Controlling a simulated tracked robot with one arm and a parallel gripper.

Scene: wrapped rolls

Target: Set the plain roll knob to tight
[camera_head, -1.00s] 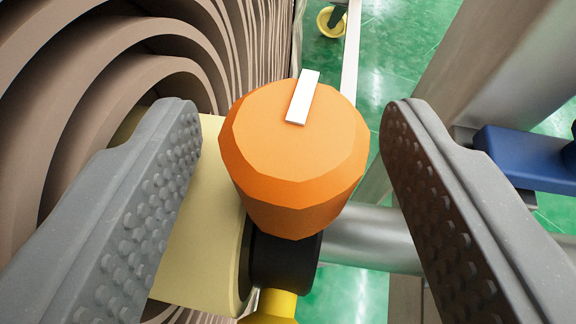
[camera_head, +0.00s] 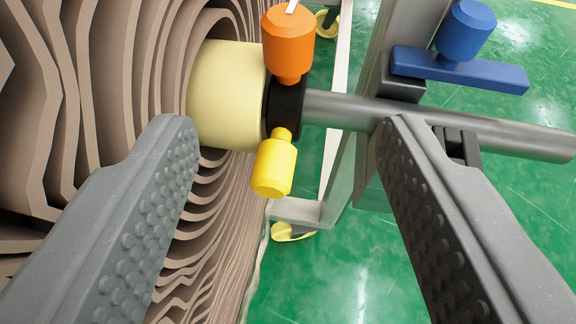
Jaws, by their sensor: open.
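An orange knob (camera_head: 288,42) with a white mark on its top stands on a black collar (camera_head: 287,107), at the top middle of the view. A yellow knob (camera_head: 274,165) sticks out of the same collar, below the orange one. The collar sits around a grey shaft, against a cream core (camera_head: 228,95) at the end of a brown ridged roll (camera_head: 90,110). My gripper (camera_head: 285,125) is open and empty. In the picture its fingers lie to the left and right of the yellow knob, with gaps on both sides. Neither finger is seen touching a knob.
A blue knob (camera_head: 466,30) on a blue bar (camera_head: 460,70) is at the upper right. The grey shaft (camera_head: 440,125) runs right, passing behind my right finger. A pale metal frame (camera_head: 385,120) stands behind it. Green floor (camera_head: 350,265) shows below.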

